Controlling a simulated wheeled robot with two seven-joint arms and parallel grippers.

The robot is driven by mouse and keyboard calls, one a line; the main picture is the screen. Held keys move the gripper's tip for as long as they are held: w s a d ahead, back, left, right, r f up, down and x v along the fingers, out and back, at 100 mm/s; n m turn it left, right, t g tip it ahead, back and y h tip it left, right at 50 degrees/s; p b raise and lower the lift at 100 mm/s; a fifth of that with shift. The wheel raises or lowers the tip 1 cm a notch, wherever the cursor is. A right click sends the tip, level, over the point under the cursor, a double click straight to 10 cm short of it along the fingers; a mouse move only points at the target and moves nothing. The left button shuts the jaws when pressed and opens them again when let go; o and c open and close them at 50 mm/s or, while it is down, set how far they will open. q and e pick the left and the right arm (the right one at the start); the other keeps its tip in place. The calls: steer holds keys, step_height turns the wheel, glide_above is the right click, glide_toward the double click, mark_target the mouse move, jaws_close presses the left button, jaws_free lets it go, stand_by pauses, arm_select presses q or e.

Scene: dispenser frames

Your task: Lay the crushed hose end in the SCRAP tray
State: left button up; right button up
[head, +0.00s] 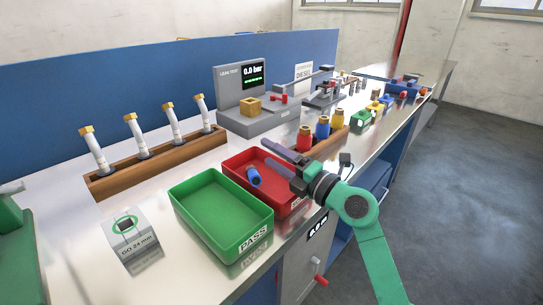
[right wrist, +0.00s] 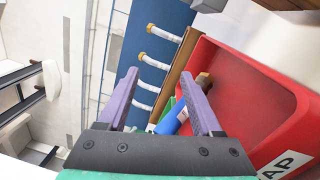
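The red tray (head: 283,203) stands just right of the green PASS tray; part of its label, "AP", shows in the right wrist view. A short blue hose end (head: 254,177) with a brownish metal end lies inside the red tray. In the right wrist view the blue hose end (right wrist: 173,122) is partly hidden behind a finger. Whether it is crushed is too small to tell. My right gripper (head: 267,155) is over the red tray with its fingers apart and empty, clear of the hose end. My left gripper is not in view.
The green PASS tray (head: 193,212) is empty. A wooden rack (head: 160,161) with several white hoses stands behind. A leak-test unit (head: 240,90) and a wooden block with red, blue and yellow fittings (head: 323,128) stand further along. A size gauge block (head: 130,235) sits at the front left.

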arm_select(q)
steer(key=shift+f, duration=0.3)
arm_select(e)
steer(key=shift+g, duration=0.5)
steer(key=f, duration=0.4)
steer(key=shift+s+a+f, duration=0.1)
steer(key=shift+a+f, duration=0.25)
steer(key=shift+a, duration=0.05)
steer(key=shift+s+d, duration=0.15)
steer(key=shift+d, duration=0.05)
arm_select(q)
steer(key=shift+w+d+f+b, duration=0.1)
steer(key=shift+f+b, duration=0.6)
steer(key=shift+b, duration=0.05)
arm_select(e)
steer(key=s+d+r+t, duration=0.1)
steer(key=s+d+r, duration=0.2)
steer(key=s+d, duration=0.7)
steer(key=shift+d+r, duration=0.25)
steer(key=shift+r, duration=0.1)
